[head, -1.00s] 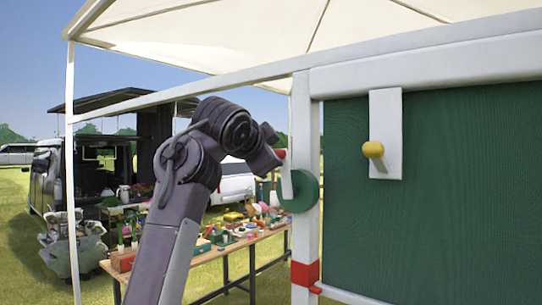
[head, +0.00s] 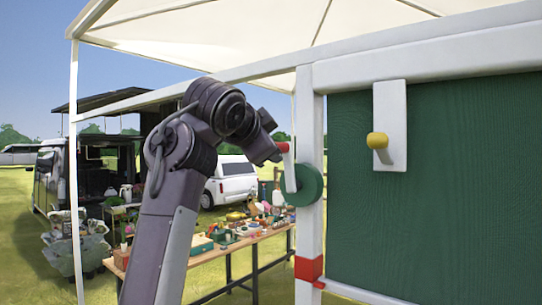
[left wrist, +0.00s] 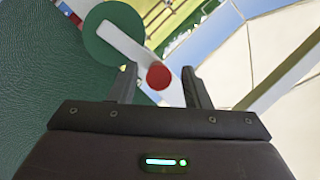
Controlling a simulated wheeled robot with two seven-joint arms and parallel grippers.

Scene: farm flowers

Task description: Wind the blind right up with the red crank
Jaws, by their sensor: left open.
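The red crank handle (head: 283,147) sits at the top of a white crank arm (head: 289,172), which points up from a green disc (head: 304,186) on the white post. The green blind (head: 440,210) hangs down over the framed opening at the right. My left gripper (head: 277,153) is at the handle; its fingers are hard to make out in the head view. In the left wrist view its two fingers (left wrist: 159,86) are apart, with the red handle end between them. A gap shows beside the handle, and I cannot tell whether either finger touches it. My right gripper is out of view.
A yellow knob (head: 377,141) on a white bracket (head: 391,110) sticks out before the blind. A red band (head: 308,268) wraps the post below the disc. A table (head: 262,236) with goods stands behind my arm, and a canopy (head: 250,45) is overhead.

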